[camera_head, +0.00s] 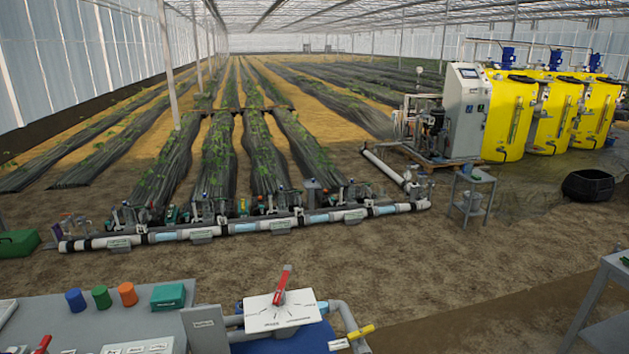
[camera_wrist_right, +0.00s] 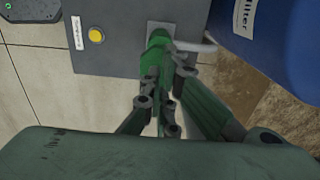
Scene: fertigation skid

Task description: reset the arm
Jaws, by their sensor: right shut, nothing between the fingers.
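My right gripper (camera_wrist_right: 163,85) shows in the right wrist view, its dark green fingers closed together with nothing held. It is in front of a grey panel (camera_wrist_right: 115,55). A brighter green piece (camera_wrist_right: 153,62) is at the finger ends, against the panel's lower edge; I cannot tell whether it is part of the fingers or a separate fitting. Neither gripper shows in the head view, and the left arm is not seen.
The panel has a yellow button (camera_wrist_right: 96,35); a blue drum (camera_wrist_right: 275,30) stands close on the right. In the head view, the front bench has a red-handled selector plate (camera_head: 281,312), coloured caps (camera_head: 101,297) and a yellow-handled valve (camera_head: 360,332). Open soil lies beyond.

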